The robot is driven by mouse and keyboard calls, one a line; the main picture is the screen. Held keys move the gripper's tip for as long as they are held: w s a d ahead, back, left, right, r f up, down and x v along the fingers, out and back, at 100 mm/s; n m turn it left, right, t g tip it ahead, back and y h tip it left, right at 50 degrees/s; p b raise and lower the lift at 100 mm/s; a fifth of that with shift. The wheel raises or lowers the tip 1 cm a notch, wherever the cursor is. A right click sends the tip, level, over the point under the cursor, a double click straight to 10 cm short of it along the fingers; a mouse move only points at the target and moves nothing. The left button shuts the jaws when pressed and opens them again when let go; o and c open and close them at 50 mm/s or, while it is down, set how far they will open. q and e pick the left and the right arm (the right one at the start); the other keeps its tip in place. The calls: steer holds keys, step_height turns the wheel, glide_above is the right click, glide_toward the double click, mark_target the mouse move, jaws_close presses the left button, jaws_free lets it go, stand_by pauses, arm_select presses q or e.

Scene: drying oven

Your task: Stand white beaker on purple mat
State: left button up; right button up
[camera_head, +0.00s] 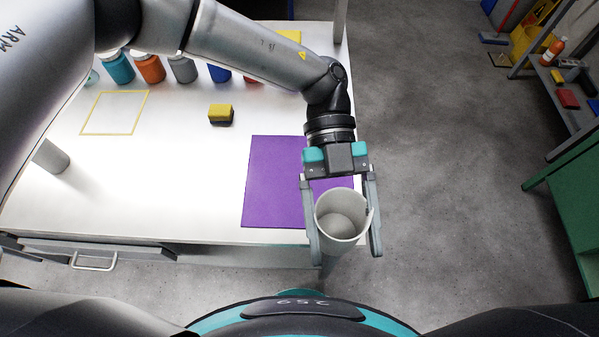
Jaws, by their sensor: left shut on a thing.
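The white beaker (340,217) is upright, its open top facing me, and looks empty. My left gripper (345,248) is shut on it, with one finger on each side. The beaker shows over the front right corner of the white table, overlapping the table's edge. The purple mat (272,182) lies flat at the right end of the table. The gripper and beaker hide part of the mat's right side. How high the beaker is above the table I cannot tell. My right gripper is not in view.
Several coloured bottles (151,68) stand in a row at the back of the white table (180,190). A yellow and black block (220,114) lies behind the mat. A yellow outlined square (114,113) is at the left. The mat's visible part is bare.

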mark_target(367, 208)
arm_select(q)
steer(key=w+d+r+n+h, duration=0.1)
steer(key=w+r+n+t+h, duration=0.1)
steer(key=n+h, duration=0.1)
steer(key=w+d+r+n+t+h, duration=0.1)
steer(key=n+h, duration=0.1)
steer(key=shift+w+d+p, duration=0.15)
steer(key=shift+d+p, duration=0.15)
steer(key=w+a+f+n+t+h+p, duration=0.1)
steer(key=w+a+n+t+h, duration=0.2)
steer(key=w+n+t, duration=0.6)
steer(key=w+a+n+t+h+p, duration=0.1)
steer(key=w+a+n+t+h, duration=0.15)
steer(key=w+n+t, duration=0.6)
steer(key=shift+m+g, duration=0.45)
steer(key=shift+m, duration=0.5)
steer(key=f+b, duration=0.2)
steer(key=f, duration=0.4)
steer(key=w+f+b, duration=0.1)
steer(key=f+b, duration=0.2)
steer(key=f, duration=0.4)
steer(key=f+b, duration=0.2)
steer(key=f, duration=0.4)
steer(key=shift+w+a+f+b, duration=0.35)
steer(key=shift+a+b, duration=0.05)
steer(key=shift+f, duration=0.15)
steer(key=o, duration=1.3)
steer(key=shift+c, duration=0.2)
